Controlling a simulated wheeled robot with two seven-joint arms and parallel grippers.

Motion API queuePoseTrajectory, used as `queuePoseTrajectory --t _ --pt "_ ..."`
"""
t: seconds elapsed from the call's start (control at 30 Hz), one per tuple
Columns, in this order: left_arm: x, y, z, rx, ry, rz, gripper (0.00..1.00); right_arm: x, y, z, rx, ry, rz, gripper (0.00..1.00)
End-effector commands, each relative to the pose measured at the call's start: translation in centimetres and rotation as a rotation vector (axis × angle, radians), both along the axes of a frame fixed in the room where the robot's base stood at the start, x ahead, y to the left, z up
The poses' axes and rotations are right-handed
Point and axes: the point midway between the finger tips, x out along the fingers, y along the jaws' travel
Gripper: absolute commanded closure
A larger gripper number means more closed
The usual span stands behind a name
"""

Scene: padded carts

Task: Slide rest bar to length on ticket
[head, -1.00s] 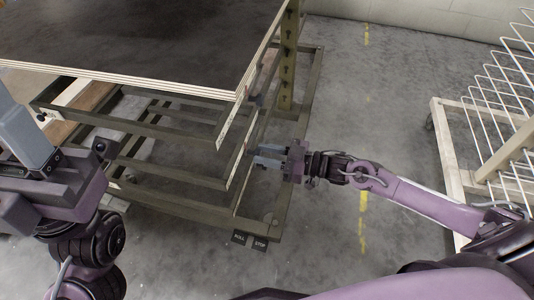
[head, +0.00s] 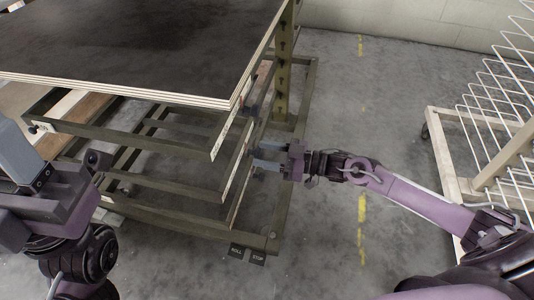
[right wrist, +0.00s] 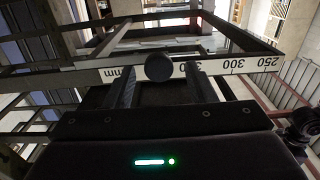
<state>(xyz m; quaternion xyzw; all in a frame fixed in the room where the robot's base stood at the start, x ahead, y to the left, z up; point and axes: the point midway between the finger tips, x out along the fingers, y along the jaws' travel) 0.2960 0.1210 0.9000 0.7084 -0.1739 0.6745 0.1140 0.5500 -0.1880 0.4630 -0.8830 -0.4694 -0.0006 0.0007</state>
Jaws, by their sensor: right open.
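The cart has a dark padded top (head: 140,45) with several olive metal frames under it, one carrying a pale scale strip (head: 227,125). In the right wrist view, a scale (right wrist: 225,67) reads upside down, with 250, 300 and "mm" legible. A round black knob (right wrist: 159,67) sits in front of the scale and hides part of it. My right gripper (head: 257,156) is open at the cart's right side, its fingers either side of the knob; contact cannot be told. My left gripper (head: 18,160) is at the left edge, fingertips unclear. I see no readable ticket.
ROLL (head: 237,251) and STOP (head: 258,257) pedals stick out at the cart's lower front corner. A cream rack with white wires (head: 490,110) stands at right. Grey floor (head: 335,100) lies clear between. Wooden boards (head: 75,115) lie at left.

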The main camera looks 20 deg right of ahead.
Motion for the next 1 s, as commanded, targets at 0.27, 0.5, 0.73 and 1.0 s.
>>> queuePoseTrajectory --t 0.27,0.5,0.73,1.0 --pt "0.0 0.1 1.2 -0.002 0.012 0.000 0.64 -2.2 -3.3 0.2 -0.002 0.004 -0.003 0.50" --pt "0.1 0.1 1.3 -0.001 0.029 -0.002 0.64 -4.0 -6.0 0.1 -0.001 0.002 -0.001 0.50" --pt "0.1 0.0 1.2 0.002 0.037 -0.003 0.64 -4.4 -6.5 0.0 0.001 -0.001 0.000 0.50" --pt "0.2 0.0 1.1 0.002 0.040 -0.002 0.64 -4.3 -6.4 0.0 0.001 -0.001 0.000 0.50"
